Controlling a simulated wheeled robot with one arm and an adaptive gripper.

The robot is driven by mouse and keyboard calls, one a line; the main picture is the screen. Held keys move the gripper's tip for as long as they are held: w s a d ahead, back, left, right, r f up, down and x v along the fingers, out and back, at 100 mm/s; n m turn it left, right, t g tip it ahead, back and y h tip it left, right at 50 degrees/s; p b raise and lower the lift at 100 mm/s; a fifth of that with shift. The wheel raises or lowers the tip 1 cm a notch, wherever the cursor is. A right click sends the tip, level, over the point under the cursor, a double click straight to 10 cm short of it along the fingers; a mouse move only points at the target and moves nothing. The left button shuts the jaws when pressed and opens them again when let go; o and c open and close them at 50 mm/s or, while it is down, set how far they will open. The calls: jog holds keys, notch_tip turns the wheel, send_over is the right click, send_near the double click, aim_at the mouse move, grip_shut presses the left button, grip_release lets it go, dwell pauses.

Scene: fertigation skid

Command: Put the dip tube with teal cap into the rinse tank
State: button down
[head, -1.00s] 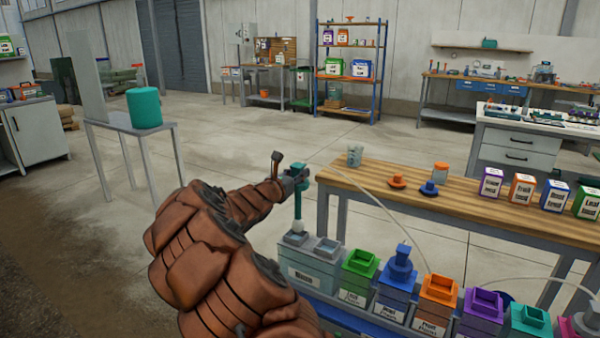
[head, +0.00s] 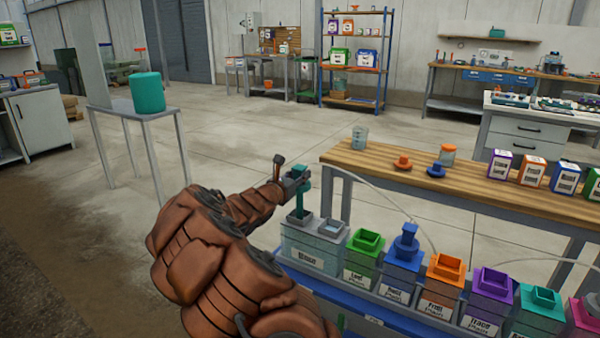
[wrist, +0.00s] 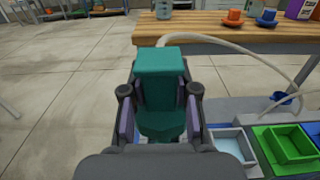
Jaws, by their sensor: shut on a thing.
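The dip tube with teal cap (head: 301,198) is upright in my gripper (head: 296,181). In the wrist view, the teal cap (wrist: 160,75) sits between the two fingers of my gripper (wrist: 160,108), which are shut on it. The rinse tank (head: 312,252) is a grey, translucent box with two square openings, labelled Rinse. The tube's lower end is hidden and appears to be inside the tank's left opening; the cap is above the rim. The tank's other opening (wrist: 236,147) shows at the lower right in the wrist view.
A green-rimmed tank (head: 364,243) stands just right of the rinse tank. Beyond it are a blue-capped tank (head: 404,262), an orange-rimmed tank (head: 442,285) and others.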

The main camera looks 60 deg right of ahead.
aim_at(298, 202)
jog(key=shift+f+b, duration=2.1)
jog(key=shift+f, duration=2.35)
jog(key=c, duration=0.8)
grip_release()
jog(key=shift+s+a, duration=0.15)
jog(key=shift+a, duration=2.85)
jog(key=shift+s+a, duration=0.15)
jog(key=shift+a, duration=2.8)
